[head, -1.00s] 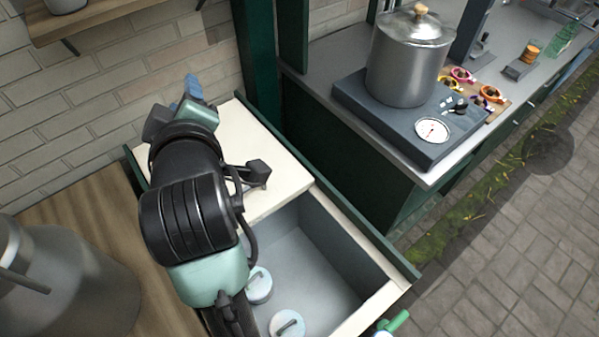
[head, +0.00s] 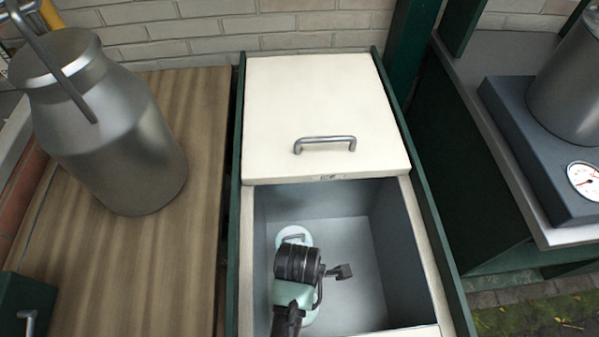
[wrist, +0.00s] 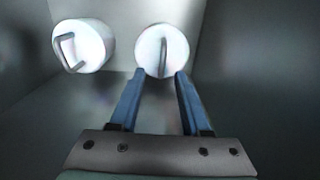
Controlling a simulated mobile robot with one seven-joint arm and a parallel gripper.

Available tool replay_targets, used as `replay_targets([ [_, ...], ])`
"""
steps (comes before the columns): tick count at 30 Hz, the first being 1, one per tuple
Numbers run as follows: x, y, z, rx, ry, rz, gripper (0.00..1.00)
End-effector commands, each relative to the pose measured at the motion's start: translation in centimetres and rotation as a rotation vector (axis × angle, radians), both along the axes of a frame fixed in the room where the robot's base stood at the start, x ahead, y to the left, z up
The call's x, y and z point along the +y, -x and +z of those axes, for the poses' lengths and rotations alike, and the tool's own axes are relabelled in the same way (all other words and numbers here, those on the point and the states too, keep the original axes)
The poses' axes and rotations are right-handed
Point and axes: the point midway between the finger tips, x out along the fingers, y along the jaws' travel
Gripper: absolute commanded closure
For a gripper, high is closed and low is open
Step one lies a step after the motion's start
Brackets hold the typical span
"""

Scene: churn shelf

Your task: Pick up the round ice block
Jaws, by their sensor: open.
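Two pale, round ice blocks with grey handles on top lie in the open grey-lined chest (head: 345,285). In the head view, one block (head: 294,234) shows just beyond my arm, and the other is mostly covered by my arm. In the wrist view, one block (wrist: 161,62) is straight ahead, at the fingertips of my gripper (wrist: 160,74), its upright handle lined up between the two blue fingers. The other block (wrist: 90,45) is to the left, clear of the fingers. My gripper is open with nothing held.
The cream lid (head: 325,110) with a metal handle covers the back part of the chest. The grey chest walls surround my gripper. A metal milk can (head: 115,140) stands on the wooden top to the left.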

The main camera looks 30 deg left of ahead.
Motion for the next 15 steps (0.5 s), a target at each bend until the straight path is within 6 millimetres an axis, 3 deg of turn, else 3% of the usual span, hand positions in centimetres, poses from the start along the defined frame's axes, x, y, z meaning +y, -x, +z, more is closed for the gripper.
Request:
replay_targets([
  [8,0.0,0.1,-2.4,-0.001,-0.001,-0.001,0.53],
  [15,-0.2,0.5,-6.0,0.0,0.0,-0.002,0.53],
])
